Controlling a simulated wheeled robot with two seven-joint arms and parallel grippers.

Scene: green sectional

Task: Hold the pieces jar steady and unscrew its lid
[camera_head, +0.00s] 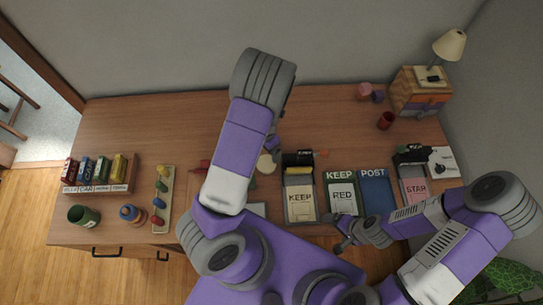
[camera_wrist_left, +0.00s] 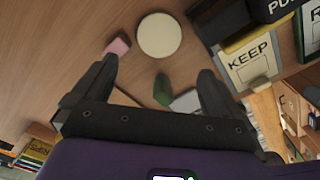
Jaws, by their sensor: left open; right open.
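A round cream disc (camera_head: 265,164), which looks like the top of the pieces jar, is near the middle of the table, left of the KEEP tray. The jar's sides cannot be made out. The disc also shows in the left wrist view (camera_wrist_left: 161,36), beyond the fingertips. My left gripper (camera_wrist_left: 157,70) is open and empty, pointing down toward the disc without touching it. In the head view my left gripper (camera_head: 271,147) is partly hidden by its own arm. My right gripper (camera_head: 340,232) is open near the table's front edge, below the green KEEP tray.
A pink block (camera_wrist_left: 118,46) and a green piece (camera_wrist_left: 161,90) lie near the disc. The cream KEEP tray (camera_head: 300,217), green KEEP tray (camera_head: 340,178) and blue POST tray (camera_head: 374,174) stand right. A peg toy (camera_head: 161,199) and labelled rack (camera_head: 97,188) are left.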

